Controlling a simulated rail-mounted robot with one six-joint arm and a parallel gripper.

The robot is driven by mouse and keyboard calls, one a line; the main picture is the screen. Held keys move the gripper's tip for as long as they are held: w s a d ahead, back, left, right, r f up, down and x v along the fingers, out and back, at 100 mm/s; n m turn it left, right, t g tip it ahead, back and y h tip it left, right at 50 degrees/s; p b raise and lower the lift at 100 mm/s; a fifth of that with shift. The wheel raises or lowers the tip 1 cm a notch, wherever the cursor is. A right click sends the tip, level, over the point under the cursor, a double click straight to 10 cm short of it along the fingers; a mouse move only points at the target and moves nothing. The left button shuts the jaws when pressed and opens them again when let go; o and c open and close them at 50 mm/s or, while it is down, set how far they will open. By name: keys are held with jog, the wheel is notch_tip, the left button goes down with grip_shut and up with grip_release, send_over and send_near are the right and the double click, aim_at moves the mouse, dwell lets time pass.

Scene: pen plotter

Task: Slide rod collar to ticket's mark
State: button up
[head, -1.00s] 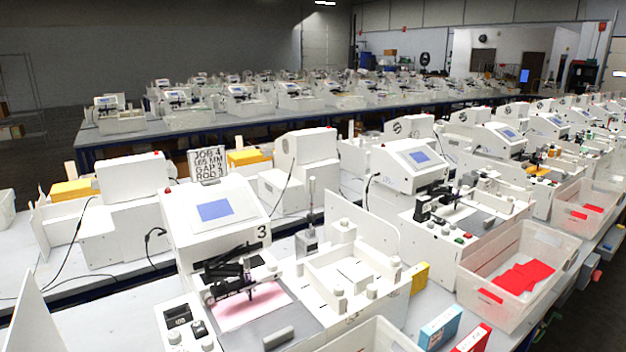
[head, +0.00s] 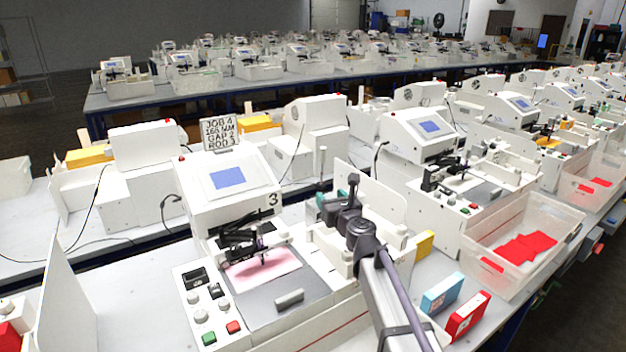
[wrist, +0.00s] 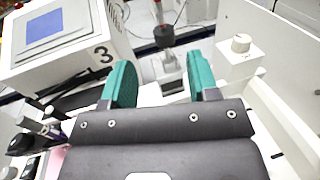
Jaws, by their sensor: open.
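The ticket (head: 219,132) stands on top of plotter 3 in the head view and reads JOB 4, 165 MM, GAP 2, ROD 3. A thin upright rod (head: 322,163) stands behind the white tray beside plotter 3; its lower part is hidden by my gripper. In the wrist view, a dark round piece, apparently the collar (wrist: 164,36), sits on the rod above its grey base (wrist: 172,82). My gripper (wrist: 162,82) is open, with its teal pads either side of the base in the picture and nothing between them. It also shows in the head view (head: 322,204).
Plotter 3 (head: 228,178) is left of my gripper, with pink paper (head: 262,270) and pen carriage in front. A white upright panel (head: 375,200) is to the right. A white knobbed post (wrist: 238,55) stands close to the right finger.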

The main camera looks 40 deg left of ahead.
aim_at(322, 184)
jog(key=x, duration=1)
jog(key=shift+w+a, duration=0.2)
jog(key=shift+w, duration=0.1)
jog(key=shift+c, duration=0.4)
grip_shut()
jog(key=shift+r, duration=0.1)
